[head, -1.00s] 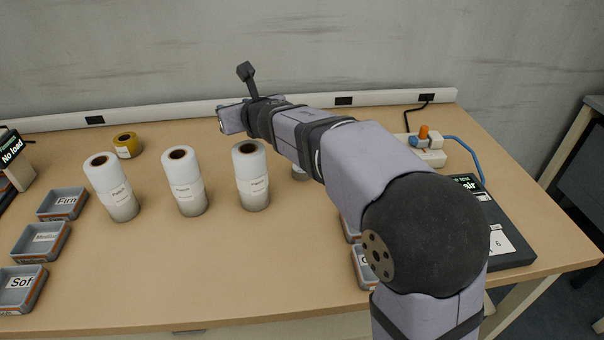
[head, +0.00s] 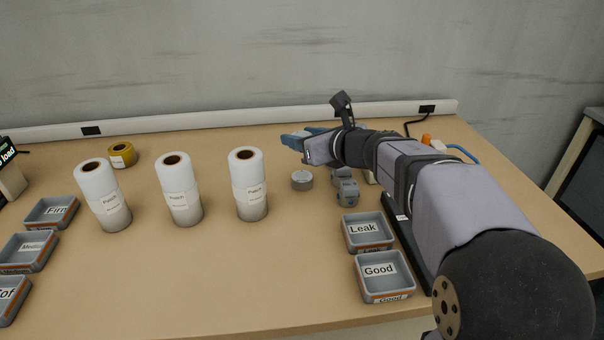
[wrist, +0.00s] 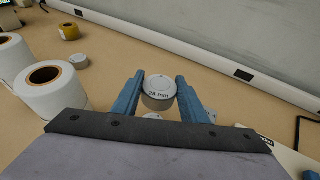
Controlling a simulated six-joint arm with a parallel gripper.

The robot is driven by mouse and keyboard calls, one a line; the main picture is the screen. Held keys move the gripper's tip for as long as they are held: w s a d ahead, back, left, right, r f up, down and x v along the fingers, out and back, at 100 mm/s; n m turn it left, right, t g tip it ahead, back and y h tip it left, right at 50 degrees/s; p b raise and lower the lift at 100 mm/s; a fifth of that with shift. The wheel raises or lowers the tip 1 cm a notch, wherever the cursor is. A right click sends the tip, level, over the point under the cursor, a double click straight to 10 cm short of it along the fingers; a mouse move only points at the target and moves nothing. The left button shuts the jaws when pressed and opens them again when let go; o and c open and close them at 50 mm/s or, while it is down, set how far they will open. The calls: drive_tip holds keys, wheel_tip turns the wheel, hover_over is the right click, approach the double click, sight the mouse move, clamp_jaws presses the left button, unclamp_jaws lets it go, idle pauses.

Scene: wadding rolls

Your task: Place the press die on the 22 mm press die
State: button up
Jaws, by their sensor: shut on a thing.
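My gripper (wrist: 159,93) is shut on a grey round press die (wrist: 158,88), its blue fingers on either side. The die's label appears to read 28 mm. In the head view my gripper (head: 292,141) is above the table near the back, right of the white rolls, and the held die cannot be made out there. A short grey cylinder (head: 302,180) stands on the table below and slightly right of the fingers. I cannot read its label, so I cannot tell whether it is the 22 mm die. Other grey pieces (head: 346,190) stand right of it.
Three white rolls (head: 179,192) stand upright to the left, with a yellow roll (head: 122,156) behind. The Leak tray (head: 347,243) and the Good tray (head: 366,294) are at front right. Firmness trays (head: 36,268) line the left. The table's front middle is clear.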

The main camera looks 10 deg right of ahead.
sight(302, 176)
drive_tip(key=shift+f+b, duration=1.8)
drive_tip(key=shift+f, duration=2.15)
drive_tip(key=shift+f, duration=0.2)
drive_tip(key=o, duration=1.3)
drive_tip(key=shift+r, duration=0.2)
drive_tip(key=shift+s+d, duration=0.1)
drive_tip(key=shift+s, duration=0.05)
drive_tip(key=p+v, duration=0.1)
drive_tip(key=v, duration=0.9)
drive_tip(key=shift+s+d+r+p, duration=0.1)
drive_tip(key=shift+s+r+p, duration=0.05)
drive_tip(key=shift+p, duration=0.25)
drive_tip(key=shift+s+d+r, duration=0.1)
drive_tip(key=shift+s+d, duration=0.1)
drive_tip(key=shift+s, duration=0.35)
